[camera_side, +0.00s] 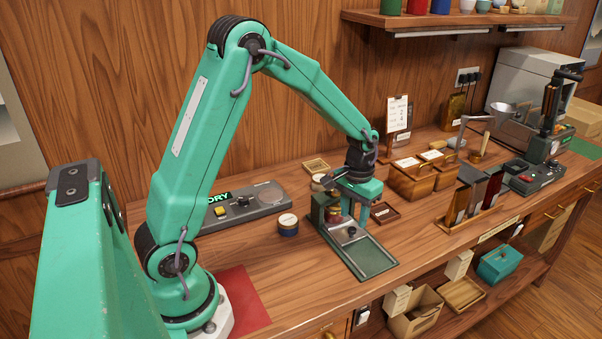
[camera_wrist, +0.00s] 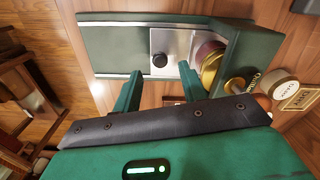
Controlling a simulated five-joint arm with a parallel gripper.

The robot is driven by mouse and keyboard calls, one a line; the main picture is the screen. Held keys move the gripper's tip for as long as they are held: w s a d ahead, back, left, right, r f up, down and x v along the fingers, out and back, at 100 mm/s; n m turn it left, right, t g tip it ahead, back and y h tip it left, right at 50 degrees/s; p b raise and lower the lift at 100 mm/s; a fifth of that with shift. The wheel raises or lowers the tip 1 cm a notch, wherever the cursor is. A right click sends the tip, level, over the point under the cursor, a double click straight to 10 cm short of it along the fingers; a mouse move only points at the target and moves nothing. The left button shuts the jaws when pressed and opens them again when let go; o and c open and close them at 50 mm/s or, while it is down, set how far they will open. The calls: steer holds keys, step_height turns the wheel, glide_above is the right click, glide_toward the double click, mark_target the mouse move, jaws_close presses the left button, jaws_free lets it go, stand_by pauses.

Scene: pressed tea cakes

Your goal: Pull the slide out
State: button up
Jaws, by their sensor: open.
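The slide (camera_wrist: 178,42) is a silver plate with a black knob (camera_wrist: 159,60), set in a long green tray-like base (camera_wrist: 110,45). In the side view the slide (camera_side: 345,237) lies in the front of the green device (camera_side: 375,262). A brass and dark red cylinder (camera_wrist: 210,62) stands at the slide's inner end, against the green upright housing. My gripper (camera_wrist: 159,76) is open and empty. In the wrist view its two green fingers lie on either side of the knob in the picture, apart from it. The side view shows my gripper (camera_side: 358,203) above and behind the slide.
Round labelled tins (camera_wrist: 282,82) stand beside the housing. A dark blue tin (camera_side: 288,224) and a grey panel with a yellow button (camera_side: 250,203) are to the left. Wooden boxes (camera_side: 412,178) and a rack of packets (camera_side: 470,215) stand to the right. Bare table lies in front.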

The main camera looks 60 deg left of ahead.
mark_target(352, 228)
steer(key=shift+f, duration=1.75)
jaws_close()
